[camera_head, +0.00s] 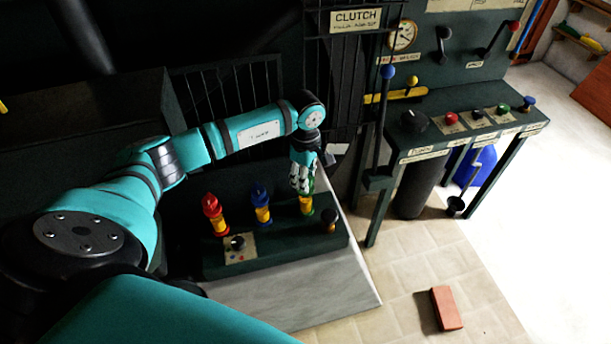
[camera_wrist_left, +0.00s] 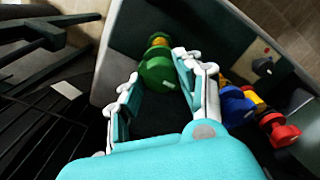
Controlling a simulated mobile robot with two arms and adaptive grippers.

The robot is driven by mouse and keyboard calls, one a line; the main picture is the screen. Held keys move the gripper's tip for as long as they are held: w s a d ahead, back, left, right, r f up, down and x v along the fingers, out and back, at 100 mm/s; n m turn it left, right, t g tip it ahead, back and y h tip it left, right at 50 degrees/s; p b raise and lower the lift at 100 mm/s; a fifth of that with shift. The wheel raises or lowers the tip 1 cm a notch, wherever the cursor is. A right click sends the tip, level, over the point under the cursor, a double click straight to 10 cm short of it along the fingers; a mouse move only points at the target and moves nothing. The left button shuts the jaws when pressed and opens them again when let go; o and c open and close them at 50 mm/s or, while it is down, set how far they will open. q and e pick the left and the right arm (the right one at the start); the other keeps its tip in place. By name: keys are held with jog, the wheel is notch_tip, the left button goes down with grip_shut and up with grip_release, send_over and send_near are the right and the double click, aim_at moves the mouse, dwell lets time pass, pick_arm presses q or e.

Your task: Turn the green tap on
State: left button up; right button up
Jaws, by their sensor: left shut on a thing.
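The green tap (camera_head: 306,205) stands on a dark green box (camera_head: 275,248), right of the blue tap (camera_head: 261,205) and the red tap (camera_head: 213,212). My left gripper (camera_head: 302,183) points down over the green tap and covers much of its top. In the left wrist view the tap's green handle (camera_wrist_left: 158,72) lies between the two fingertips of my left gripper (camera_wrist_left: 156,66), which are shut on it. The blue tap (camera_wrist_left: 235,106) and red tap (camera_wrist_left: 280,130) are to the right there. My right gripper is not in view.
A black knob (camera_head: 237,243) and a dark knob with a yellow collar (camera_head: 329,223) are on the same box. A bench (camera_head: 425,155) with coloured buttons stands to the right, beside a tall blue-knobbed lever (camera_head: 386,72). A brick (camera_head: 446,307) lies on the open floor.

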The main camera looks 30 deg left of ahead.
pick_arm(q)
jog(key=shift+c, duration=1.1)
jog(key=shift+n, duration=0.3)
jog(key=n+b, duration=0.2)
jog(key=shift+f+n, duration=0.1)
jog(key=shift+n, duration=0.3)
jog(key=n+b, duration=0.2)
jog(key=n, duration=0.3)
jog(key=shift+b, duration=0.4)
jog(key=n+b, duration=0.1)
jog(key=n, duration=0.4)
jog(key=n+b, duration=0.1)
jog(key=n, duration=0.3)
jog(key=shift+n, duration=0.3)
jog(key=shift+r, duration=0.2)
